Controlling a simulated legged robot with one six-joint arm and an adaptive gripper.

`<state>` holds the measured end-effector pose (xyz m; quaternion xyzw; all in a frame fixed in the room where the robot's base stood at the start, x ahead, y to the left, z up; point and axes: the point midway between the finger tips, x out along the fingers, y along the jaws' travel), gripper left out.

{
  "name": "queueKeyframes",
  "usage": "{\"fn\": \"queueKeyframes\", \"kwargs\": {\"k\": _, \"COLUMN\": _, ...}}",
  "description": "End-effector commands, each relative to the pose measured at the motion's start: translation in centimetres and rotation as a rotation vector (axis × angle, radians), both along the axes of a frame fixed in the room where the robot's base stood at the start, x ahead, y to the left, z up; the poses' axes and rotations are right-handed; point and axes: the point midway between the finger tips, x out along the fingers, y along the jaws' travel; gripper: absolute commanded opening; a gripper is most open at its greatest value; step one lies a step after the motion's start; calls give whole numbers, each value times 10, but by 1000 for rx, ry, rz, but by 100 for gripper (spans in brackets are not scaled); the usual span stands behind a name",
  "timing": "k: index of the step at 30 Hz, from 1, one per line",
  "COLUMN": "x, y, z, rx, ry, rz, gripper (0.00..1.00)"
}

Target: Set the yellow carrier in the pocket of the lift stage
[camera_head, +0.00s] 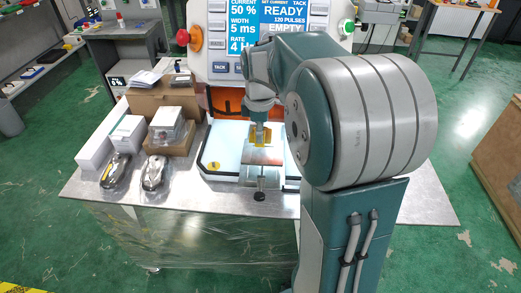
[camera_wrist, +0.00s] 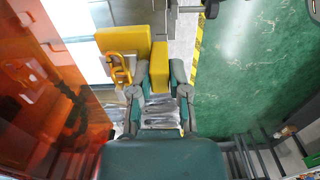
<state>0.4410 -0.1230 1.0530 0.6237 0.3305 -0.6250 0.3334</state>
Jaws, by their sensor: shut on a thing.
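The yellow carrier (camera_head: 267,137) is under my gripper (camera_head: 260,118) in the head view, in front of the machine's opening. In the wrist view, my gripper (camera_wrist: 160,72) is shut on a yellow block of the carrier (camera_wrist: 159,62), with one finger on each side. A wider yellow part and an orange loop lie just left of it. The lift stage (camera_head: 262,156) shows as a silver plate below and in front of the carrier, with a dark knob at its front. Its pocket is hidden, and I cannot tell whether the carrier touches the stage.
The machine (camera_head: 218,42) with a display stands behind, its orange shield (camera_wrist: 45,85) close on the left in the wrist view. Boxes (camera_head: 160,98) and two wrapped objects (camera_head: 154,172) stand left on the metal table (camera_head: 215,196). The table's front is bare.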

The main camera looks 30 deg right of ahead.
Motion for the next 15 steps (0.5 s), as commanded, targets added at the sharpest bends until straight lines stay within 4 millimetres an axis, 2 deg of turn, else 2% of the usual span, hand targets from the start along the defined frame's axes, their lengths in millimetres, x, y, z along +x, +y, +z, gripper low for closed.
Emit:
{"fn": "queueKeyframes", "kwargs": {"k": 3, "x": 0, "y": 0, "z": -18, "rx": 1, "ry": 1, "rz": -1, "gripper": 0}}
{"fn": "queueKeyframes", "kwargs": {"k": 8, "x": 0, "y": -1, "z": -30, "rx": 1, "ry": -1, "rz": -1, "gripper": 0}}
{"fn": "queueKeyframes", "kwargs": {"k": 15, "x": 0, "y": 0, "z": -61, "rx": 0, "ry": 0, "rz": -1, "gripper": 0}}
